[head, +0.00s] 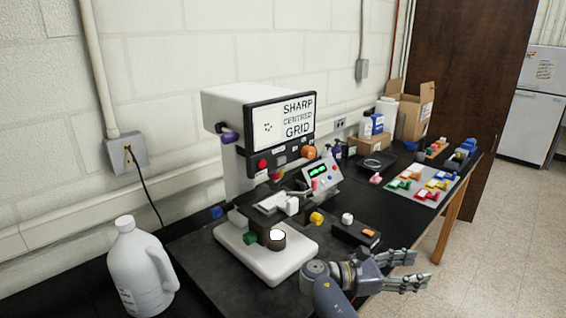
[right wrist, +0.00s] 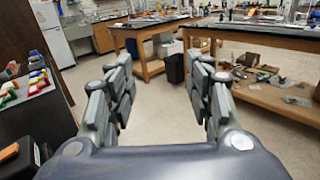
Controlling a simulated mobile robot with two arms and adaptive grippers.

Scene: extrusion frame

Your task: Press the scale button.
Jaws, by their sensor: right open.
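A small device with a tilted panel and green digits (head: 319,171) stands on the black bench beside the large white machine. It looks like the scale, and small red and blue buttons show on its panel, though which is the scale button I cannot tell. My right gripper (head: 420,271) is at the bench's front edge, right of and nearer than the device, fingers pointing right, away from it. In the right wrist view its fingers (right wrist: 160,75) are spread apart with nothing between them. My left gripper is not in view.
The white machine (head: 225,118) with a screen has a white base (head: 262,262). A black box (head: 355,233) with an orange part lies near my right gripper. A white jug (head: 138,268) stands at left. A light mat (head: 405,190) with coloured parts lies farther right.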

